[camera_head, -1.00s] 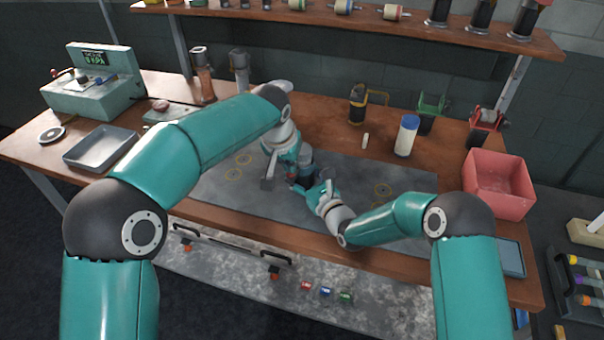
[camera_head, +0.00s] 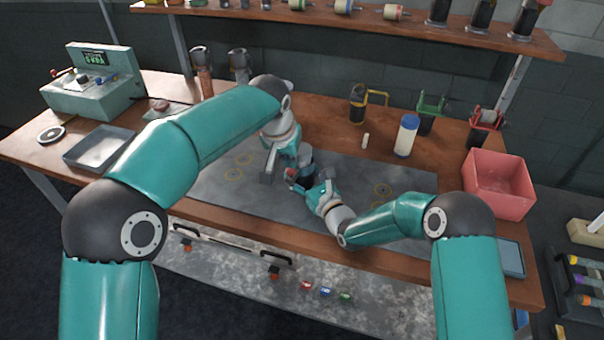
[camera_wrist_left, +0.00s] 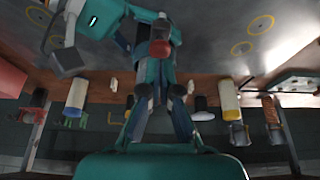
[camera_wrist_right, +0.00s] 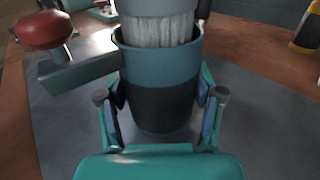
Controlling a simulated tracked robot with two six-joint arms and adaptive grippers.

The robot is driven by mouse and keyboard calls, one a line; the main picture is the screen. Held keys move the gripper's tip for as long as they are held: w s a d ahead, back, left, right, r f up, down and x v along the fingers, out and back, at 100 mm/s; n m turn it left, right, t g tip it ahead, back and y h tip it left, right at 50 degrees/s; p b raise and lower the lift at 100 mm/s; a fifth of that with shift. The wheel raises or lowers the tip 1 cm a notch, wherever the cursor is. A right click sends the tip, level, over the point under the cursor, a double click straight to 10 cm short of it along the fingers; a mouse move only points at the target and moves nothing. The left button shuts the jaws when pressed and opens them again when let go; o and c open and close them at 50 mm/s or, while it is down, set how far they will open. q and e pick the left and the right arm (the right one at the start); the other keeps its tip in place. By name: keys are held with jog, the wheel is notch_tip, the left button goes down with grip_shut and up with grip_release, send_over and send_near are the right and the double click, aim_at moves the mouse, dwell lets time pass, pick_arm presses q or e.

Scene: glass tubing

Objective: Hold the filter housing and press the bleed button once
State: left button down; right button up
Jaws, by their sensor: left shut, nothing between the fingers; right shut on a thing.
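The filter housing (camera_wrist_right: 162,88) is a cup with a blue-grey upper band and a dark lower part. It stands upright on the grey mat (camera_head: 225,188), with a white pleated cartridge (camera_wrist_right: 160,30) showing above its rim. My right gripper (camera_wrist_right: 162,97) is shut on it, one finger on each side. The red bleed button (camera_wrist_right: 45,30) sits on a grey bracket on the housing's side. In the left wrist view the button (camera_wrist_left: 159,48) is just beyond the fingertips of my left gripper (camera_wrist_left: 160,90), which is shut and empty. I cannot tell whether they touch.
A pink bin (camera_head: 499,190) stands at the right of the bench. A white bottle with a blue cap (camera_head: 406,137) and several coloured holders stand behind the mat. A metal tray (camera_head: 100,147) lies at the left. The mat is clear around the housing.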

pick_arm(q)
jog(key=shift+r, duration=0.1)
jog(key=shift+r, duration=2.9)
jog(key=shift+r, duration=0.1)
notch_tip(320, 180, up, 11)
send_over(289, 170)
jog(key=s+a, duration=0.1)
jog(key=s, duration=0.3)
jog(key=shift+s+a, duration=0.15)
jog(key=shift+s, duration=0.05)
pick_arm(e)
jog(key=o, duration=1.3)
jog(key=shift+o, duration=0.2)
